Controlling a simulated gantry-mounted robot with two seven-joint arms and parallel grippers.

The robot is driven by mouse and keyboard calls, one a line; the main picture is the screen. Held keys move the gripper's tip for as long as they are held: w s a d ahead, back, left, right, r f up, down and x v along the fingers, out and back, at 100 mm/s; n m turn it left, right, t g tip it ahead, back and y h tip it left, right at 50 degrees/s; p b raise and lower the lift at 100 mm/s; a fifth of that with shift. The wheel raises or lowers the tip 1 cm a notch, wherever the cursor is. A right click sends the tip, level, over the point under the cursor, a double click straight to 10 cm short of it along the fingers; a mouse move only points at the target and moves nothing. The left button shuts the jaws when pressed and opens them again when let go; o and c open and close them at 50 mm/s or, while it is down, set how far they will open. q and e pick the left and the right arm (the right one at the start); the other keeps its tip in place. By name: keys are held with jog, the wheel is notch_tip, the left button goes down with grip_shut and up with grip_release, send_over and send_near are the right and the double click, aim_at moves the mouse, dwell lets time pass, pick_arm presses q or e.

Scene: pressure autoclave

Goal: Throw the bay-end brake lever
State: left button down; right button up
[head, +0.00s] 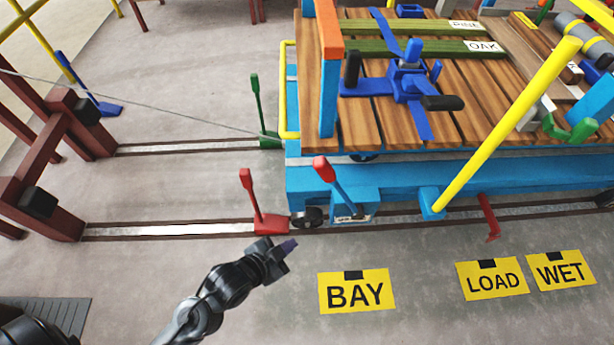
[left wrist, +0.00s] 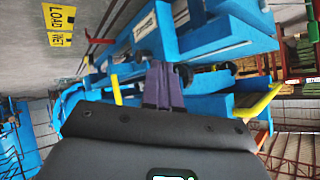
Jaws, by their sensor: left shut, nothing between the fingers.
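A blue lever with a red grip (head: 324,169) leans up and to the left from a blue bracket (head: 352,209) with a small label, on the near side of the trolley above the BAY sign. It appears to be the bay-end brake lever. My left gripper (head: 287,246) is shut and empty, below and left of the lever, apart from it. Its purple fingers (left wrist: 163,86) show shut in the left wrist view, pointing at the blue trolley frame (left wrist: 210,45). I cannot make out the red grip there. My right gripper is not in view.
The blue trolley (head: 400,177) with a plank deck stands on rails (head: 170,229). A red rail stop with an upright handle (head: 270,224) sits left of the wheel. A yellow bar (head: 508,122) slants up on the right. Yellow BAY (head: 357,293), LOAD and WET signs lie on open floor.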

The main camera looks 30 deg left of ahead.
pick_arm(q)
jog(key=w+d+r+m+t+h+p, duration=0.2)
jog(key=w+d+m+t+h, duration=0.1)
jog(key=m+t+h, duration=0.6)
jog(key=s+a+r+m+g+h+p, duration=0.1)
jog(key=s+a+m+g+h+p, duration=0.25)
jog(key=a+m+h, duration=0.55)
jog(key=w+a+r+m+g+p, duration=0.2)
jog(key=w+a+r+m+g, duration=0.1)
jog(key=w+a+r+m, duration=0.1)
jog(key=shift+w+a+r+m+y, duration=0.2)
jog(key=shift+w+a+m+y, duration=0.15)
jog(key=shift+w+a, duration=0.6)
jog(key=shift+a+r+g, duration=0.1)
jog(key=shift+a+g, duration=0.05)
jog(key=shift+g, duration=0.1)
